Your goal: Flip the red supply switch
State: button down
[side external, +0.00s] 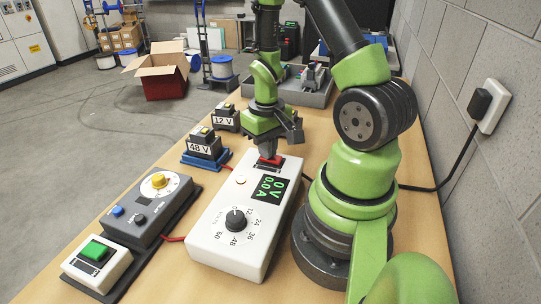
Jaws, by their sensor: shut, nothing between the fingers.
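The red supply switch (269,163) sits at the far end of the white power supply box (205,232). My gripper (268,150) points down directly over the switch, its fingers shut and empty. The fingertips are at or just above the switch; I cannot tell whether they touch. They hide part of the switch, and its position cannot be made out. The supply's green display (270,188) reads 0 V and 0.0 A. Its black dial (235,221) is on the near part of the top.
Left of the supply stand a grey control box with a yellow knob (158,181), a box with a green switch (94,251), and blocks marked 48 V (204,149) and 12 V (226,118). A grey tray (318,97) lies behind. A wall is on the right.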

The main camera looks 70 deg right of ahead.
jog(key=shift+r, duration=3.55)
jog(key=shift+w+a+r, duration=0.1)
jog(key=shift+a+r, duration=0.05)
jog(key=shift+r, duration=0.1)
jog(key=s+a+r+n+t+y, duration=0.1)
jog(key=s+a+r+t, duration=0.1)
jog(key=a+r, duration=0.5)
jog(key=s+a+r+n+t+y, duration=0.1)
jog(key=s+a+r+t, duration=0.1)
jog(key=a+r+t, duration=0.3)
notch_tip(320, 180, up, 4)
jog(key=a, duration=0.2)
jog(key=shift+s+a+r, duration=0.15)
jog(key=shift+a, duration=0.15)
